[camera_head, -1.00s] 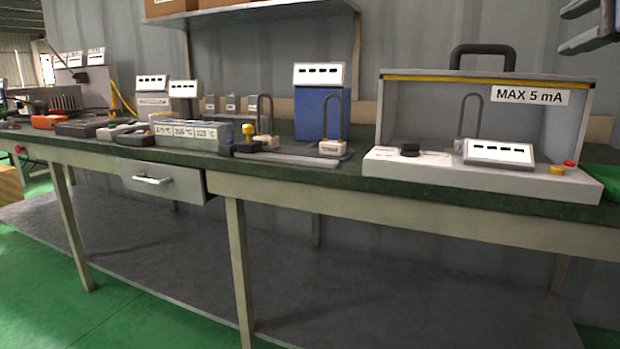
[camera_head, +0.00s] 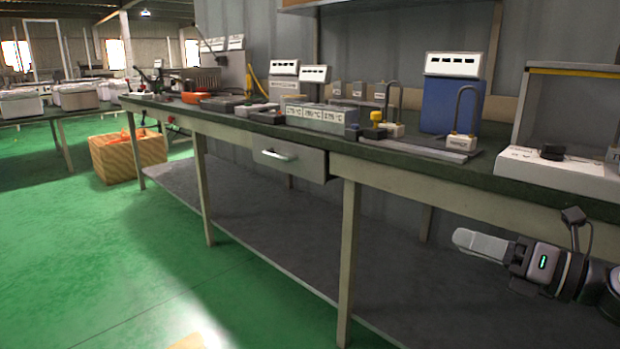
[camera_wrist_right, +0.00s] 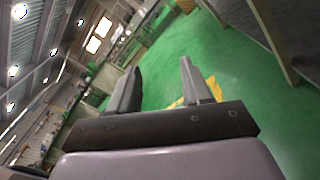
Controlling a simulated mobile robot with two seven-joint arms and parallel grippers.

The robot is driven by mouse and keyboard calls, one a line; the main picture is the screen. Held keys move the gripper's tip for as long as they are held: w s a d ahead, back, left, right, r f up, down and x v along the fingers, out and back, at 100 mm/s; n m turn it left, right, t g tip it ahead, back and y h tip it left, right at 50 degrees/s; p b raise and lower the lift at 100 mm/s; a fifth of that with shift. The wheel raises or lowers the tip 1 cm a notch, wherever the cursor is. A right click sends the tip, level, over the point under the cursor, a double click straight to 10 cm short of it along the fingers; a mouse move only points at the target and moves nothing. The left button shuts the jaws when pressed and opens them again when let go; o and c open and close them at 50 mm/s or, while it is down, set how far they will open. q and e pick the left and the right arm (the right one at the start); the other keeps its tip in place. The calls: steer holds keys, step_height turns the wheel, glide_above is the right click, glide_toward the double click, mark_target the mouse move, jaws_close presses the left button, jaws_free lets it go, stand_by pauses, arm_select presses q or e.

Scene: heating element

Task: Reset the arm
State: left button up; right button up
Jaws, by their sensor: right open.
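My right gripper (camera_head: 482,243) is at the lower right of the head view, in front of the workbench and below its top. It points left. In the right wrist view its two fingers (camera_wrist_right: 158,88) stand apart with nothing between them, and green floor lies beyond. My left gripper is not in view.
The long workbench (camera_head: 395,158) runs across the head view and carries a blue box (camera_head: 446,106), looped heating elements (camera_head: 463,120), a grey block with temperature labels (camera_head: 315,114) and an open-fronted case (camera_head: 560,176). A drawer (camera_head: 290,160) hangs below. A wooden crate (camera_head: 128,157) stands at left. Green floor in front is clear.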

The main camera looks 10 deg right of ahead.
steer(key=s+a+f+m+h, duration=0.2)
steer(key=s+a+f+m, duration=0.7)
steer(key=m, duration=0.8)
steer(key=s+a+f+m+h, duration=0.2)
steer(key=s+a+f+m, duration=0.3)
steer(key=a+f+m, duration=0.9)
arm_select(q)
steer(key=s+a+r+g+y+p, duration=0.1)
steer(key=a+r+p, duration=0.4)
steer(key=p, duration=1.2)
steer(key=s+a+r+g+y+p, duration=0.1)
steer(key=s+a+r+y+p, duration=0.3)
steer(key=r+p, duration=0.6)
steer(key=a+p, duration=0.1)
steer(key=p, duration=0.5)
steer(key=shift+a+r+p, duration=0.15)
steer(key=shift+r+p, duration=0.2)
arm_select(e)
steer(key=s+d+r+m+g+h, duration=0.1)
steer(key=s+d+r+h, duration=0.1)
steer(key=d+r, duration=0.4)
steer(key=s+d+r+m+g+h, duration=0.2)
steer(key=d+r, duration=0.4)
steer(key=r, duration=0.5)
steer(key=shift+s+d+r+h, duration=0.15)
steer(key=shift+s+r+h, duration=0.1)
steer(key=shift+s+h, duration=0.5)
